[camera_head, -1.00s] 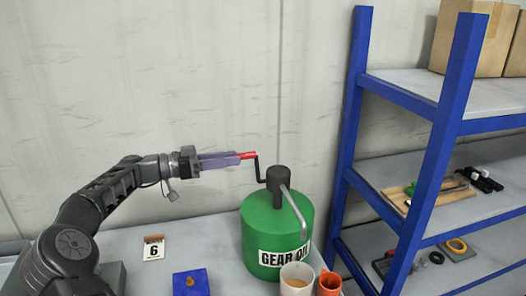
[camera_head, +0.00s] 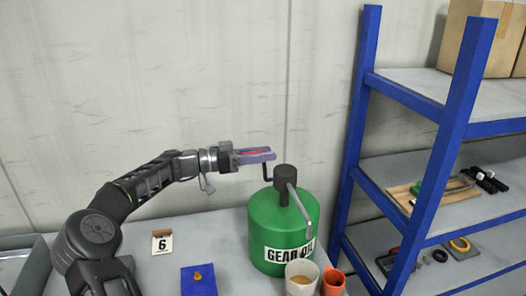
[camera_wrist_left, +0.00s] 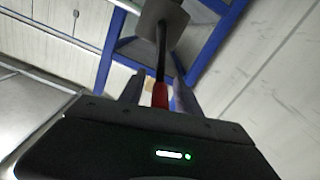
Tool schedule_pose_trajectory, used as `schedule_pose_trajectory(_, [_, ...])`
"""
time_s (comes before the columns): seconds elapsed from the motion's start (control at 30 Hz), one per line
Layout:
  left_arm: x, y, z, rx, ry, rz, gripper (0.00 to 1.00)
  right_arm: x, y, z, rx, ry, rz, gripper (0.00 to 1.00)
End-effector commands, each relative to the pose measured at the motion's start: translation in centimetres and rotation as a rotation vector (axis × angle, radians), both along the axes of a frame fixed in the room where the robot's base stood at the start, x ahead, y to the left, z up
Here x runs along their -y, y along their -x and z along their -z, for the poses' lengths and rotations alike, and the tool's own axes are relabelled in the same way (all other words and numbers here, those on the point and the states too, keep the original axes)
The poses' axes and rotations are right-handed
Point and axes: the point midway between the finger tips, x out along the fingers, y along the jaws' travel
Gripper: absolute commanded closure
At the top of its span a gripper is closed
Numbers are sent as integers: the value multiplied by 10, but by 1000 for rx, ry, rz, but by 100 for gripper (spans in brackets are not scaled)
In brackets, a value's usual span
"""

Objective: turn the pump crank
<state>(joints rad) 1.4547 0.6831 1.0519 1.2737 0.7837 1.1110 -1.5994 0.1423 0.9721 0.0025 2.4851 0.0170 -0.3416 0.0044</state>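The green drum (camera_head: 262,222) labelled GEAR OIL stands on the table near the shelf. A dark pump head (camera_head: 285,178) tops it, with a grey spout (camera_head: 299,205) bending down at the front. A black crank arm (camera_head: 265,172) rises on the head's left side and carries a red handle (camera_head: 252,152). My left gripper (camera_head: 272,154) points right, with its purple fingers on either side of the handle. In the left wrist view the red handle (camera_wrist_left: 160,95) lies between the fingers, with gaps beside it, so the gripper looks open. My right gripper is out of view.
A white cup (camera_head: 300,278) with brownish contents and an orange cup (camera_head: 333,283) stand in front of the drum. A blue block (camera_head: 198,282) and a number 6 card (camera_head: 162,242) are at left. A blue shelf frame (camera_head: 346,195) rises close on the right.

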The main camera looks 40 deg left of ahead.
Motion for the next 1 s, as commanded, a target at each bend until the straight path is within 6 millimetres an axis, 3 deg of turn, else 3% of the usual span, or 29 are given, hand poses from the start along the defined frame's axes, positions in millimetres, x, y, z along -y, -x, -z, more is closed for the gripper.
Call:
schedule_pose_trajectory(0.23, [0, -1, 1, 0, 0, -1, 60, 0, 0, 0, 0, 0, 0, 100])
schedule_pose_trajectory(0.7, [0, 0, 0, 0, 0, 0, 99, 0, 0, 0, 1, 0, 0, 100])
schedule_pose_trajectory(1.0, [0, 0, 0, 0, 0, 0, 100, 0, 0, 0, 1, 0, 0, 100])
